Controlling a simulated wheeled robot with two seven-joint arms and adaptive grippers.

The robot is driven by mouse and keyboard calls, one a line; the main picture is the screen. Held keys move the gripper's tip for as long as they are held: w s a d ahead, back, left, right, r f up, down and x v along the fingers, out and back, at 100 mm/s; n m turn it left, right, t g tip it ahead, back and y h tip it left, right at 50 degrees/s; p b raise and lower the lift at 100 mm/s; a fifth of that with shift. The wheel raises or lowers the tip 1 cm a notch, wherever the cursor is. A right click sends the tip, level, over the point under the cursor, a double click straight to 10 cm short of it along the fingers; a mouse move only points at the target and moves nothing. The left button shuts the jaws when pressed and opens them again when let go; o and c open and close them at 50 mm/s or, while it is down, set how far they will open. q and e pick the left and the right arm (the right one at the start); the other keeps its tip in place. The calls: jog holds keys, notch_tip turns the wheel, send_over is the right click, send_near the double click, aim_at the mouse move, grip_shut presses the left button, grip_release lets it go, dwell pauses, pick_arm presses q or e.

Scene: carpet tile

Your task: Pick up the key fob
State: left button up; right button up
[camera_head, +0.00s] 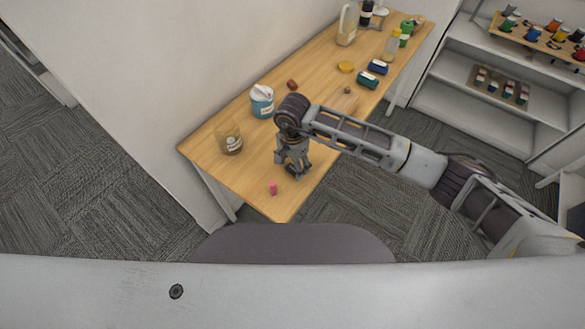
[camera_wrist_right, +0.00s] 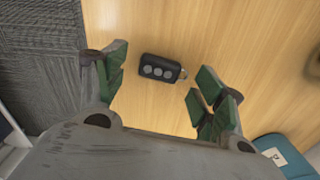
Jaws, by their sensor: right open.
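The key fob (camera_wrist_right: 161,68) is a small black body with a row of grey round buttons. It lies on the wooden table top (camera_head: 236,184), and in the right wrist view it sits between my fingers, a little beyond the fingertips. My right gripper (camera_head: 293,170) hangs downward over the near part of the table. In the right wrist view its green-padded fingers (camera_wrist_right: 161,82) are spread apart with nothing held. My left gripper is in neither view.
A small pink item (camera_head: 273,188) lies near the table's front end. A brownish jar (camera_head: 229,138) and a blue-and-white tub (camera_head: 262,101) stand to the left. Bottles and small items fill the far end. Shelves (camera_head: 490,75) stand at right.

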jog(key=shift+f, duration=0.75)
jog(key=c, duration=0.9)
